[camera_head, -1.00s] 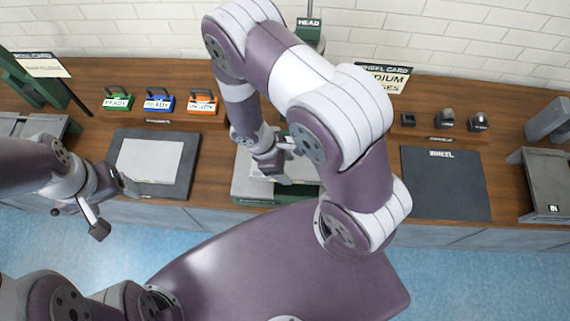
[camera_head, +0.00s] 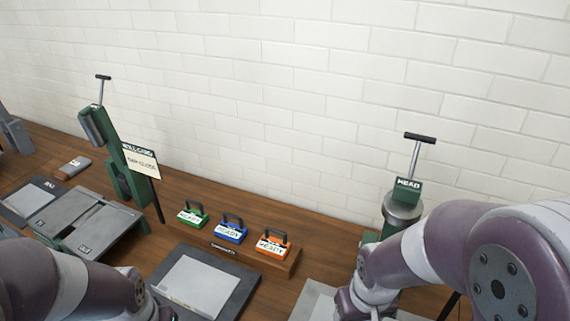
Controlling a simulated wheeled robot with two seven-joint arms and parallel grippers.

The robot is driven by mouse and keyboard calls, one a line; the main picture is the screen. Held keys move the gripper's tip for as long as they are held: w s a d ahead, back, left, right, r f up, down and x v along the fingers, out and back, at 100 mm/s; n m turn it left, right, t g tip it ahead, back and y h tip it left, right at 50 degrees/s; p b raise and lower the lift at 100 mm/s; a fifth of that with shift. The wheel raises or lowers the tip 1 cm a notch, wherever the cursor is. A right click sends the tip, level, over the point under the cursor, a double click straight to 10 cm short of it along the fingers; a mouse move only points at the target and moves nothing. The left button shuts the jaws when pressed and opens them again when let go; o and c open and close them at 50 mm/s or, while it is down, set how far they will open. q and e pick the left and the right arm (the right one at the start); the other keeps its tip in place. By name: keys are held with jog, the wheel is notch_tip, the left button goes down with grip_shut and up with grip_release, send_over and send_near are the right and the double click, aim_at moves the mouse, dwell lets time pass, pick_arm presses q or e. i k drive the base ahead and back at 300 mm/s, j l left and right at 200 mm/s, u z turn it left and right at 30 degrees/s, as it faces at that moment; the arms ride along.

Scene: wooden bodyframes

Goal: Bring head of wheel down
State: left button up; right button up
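The green head (camera_head: 407,190), labelled HEAD, stands upright at the right of the view with a black T-handle (camera_head: 420,138) on a thin rod above it. A grey round part (camera_head: 403,208) sits directly under the label. My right arm covers the lower part of this machine. My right gripper is low beside the machine's base, and its fingers are hidden or cut off by the bottom edge. My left arm is at the lower left, and its gripper is at the bottom edge with its fingers out of sight. No wheel can be made out under the head.
Green, blue and orange READY boxes (camera_head: 272,243) stand in a row on the wooden bench. A dark mat with a grey plate (camera_head: 199,284) lies before them. Another green machine (camera_head: 122,165) with a T-handle and a card (camera_head: 141,160) stand at the left.

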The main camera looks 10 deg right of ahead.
aim_at(403, 205)
jog(key=l+z, duration=0.15)
jog(key=z, duration=0.9)
